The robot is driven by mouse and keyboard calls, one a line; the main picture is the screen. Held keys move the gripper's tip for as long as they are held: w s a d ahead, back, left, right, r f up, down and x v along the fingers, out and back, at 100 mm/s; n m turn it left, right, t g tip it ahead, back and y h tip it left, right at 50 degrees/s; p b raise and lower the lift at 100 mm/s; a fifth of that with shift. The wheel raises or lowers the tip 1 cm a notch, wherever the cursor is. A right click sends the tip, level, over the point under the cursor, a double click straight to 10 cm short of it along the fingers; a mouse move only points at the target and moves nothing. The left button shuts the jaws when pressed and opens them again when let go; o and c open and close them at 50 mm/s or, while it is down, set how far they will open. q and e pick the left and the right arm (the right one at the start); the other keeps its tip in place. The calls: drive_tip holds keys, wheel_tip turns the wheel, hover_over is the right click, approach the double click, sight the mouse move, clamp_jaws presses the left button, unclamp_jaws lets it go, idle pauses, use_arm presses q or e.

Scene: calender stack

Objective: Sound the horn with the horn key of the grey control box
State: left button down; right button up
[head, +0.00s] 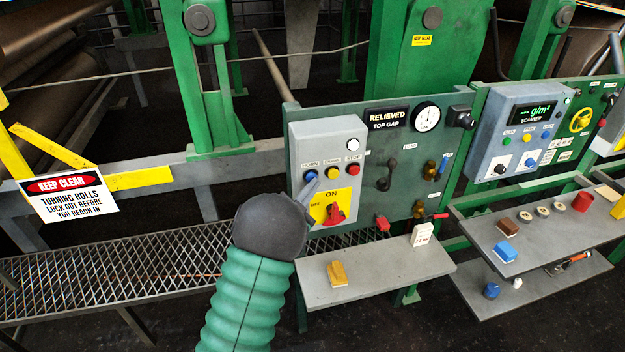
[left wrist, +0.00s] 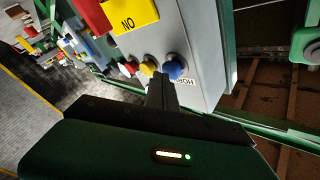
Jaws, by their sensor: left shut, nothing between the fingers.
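The grey control box (head: 324,135) is on the green panel in the head view, with a row of blue, yellow and red keys. The blue key (head: 310,175) sits under the HORN label; in the left wrist view the blue key (left wrist: 176,67) is beside the upside-down HORN label (left wrist: 185,82). My right gripper is not in view.
The yellow key (head: 331,173) and red key (head: 352,168) are close to the right. A red rotary switch (head: 334,214) on a yellow plate sits below. A grey shelf (head: 375,283) holds a yellow block (head: 337,274). A mesh walkway (head: 120,265) runs left.

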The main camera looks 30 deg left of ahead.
use_arm(q)
drive_tip(key=shift+s+d, duration=0.4)
drive_tip(key=shift+d, duration=0.05)
drive_tip(key=s+d, duration=0.1)
drive_tip(key=d, duration=0.1)
drive_tip(key=s+d, duration=0.2)
drive_tip(key=shift+s, duration=0.1)
drive_tip(key=shift+a, duration=0.1)
idle(0.6)
drive_tip(key=s+d+f+n+g, duration=0.4)
drive_tip(key=d+f+n+g, duration=0.15)
drive_tip(key=f+g, duration=0.4)
drive_tip(key=s+d+f+g, duration=0.2)
drive_tip(key=s+d, duration=0.3)
drive_tip(key=s, duration=0.4)
drive_tip(key=s+d+f+n+g+h, duration=0.1)
drive_tip(key=s+d+f+g, duration=0.2)
drive_tip(key=s, duration=0.6)
drive_tip(key=shift+d+f+g, duration=0.25)
drive_tip(key=shift+d+g, duration=0.9)
drive_tip(key=shift+g, duration=0.1)
